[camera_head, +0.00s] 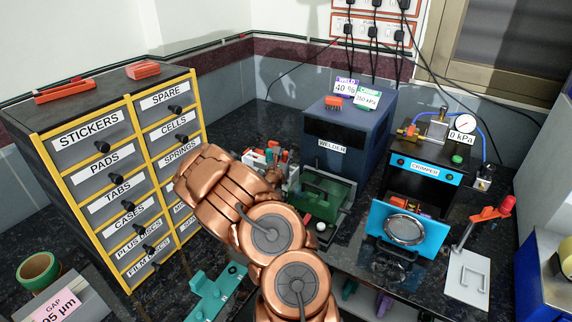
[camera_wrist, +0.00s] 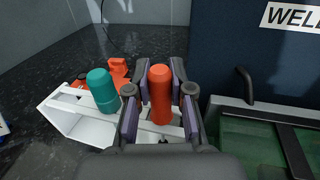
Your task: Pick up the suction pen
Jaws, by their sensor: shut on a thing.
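An orange-red rounded handle (camera_wrist: 160,92), which looks like the suction pen, stands upright in the middle of the wrist view. My gripper (camera_wrist: 160,98) is shut on it, with finger pads on both sides. A teal handle (camera_wrist: 101,92) stands in the rack to the left, apart from my fingers.
The blue welder (camera_head: 347,165) stands close to the right of the rack, with a green clear-covered fixture (camera_head: 327,192) in front. The drawer cabinet (camera_head: 120,160) is on the left. The crimper (camera_head: 424,168) and a blue framed disc stand (camera_head: 386,249) are farther right.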

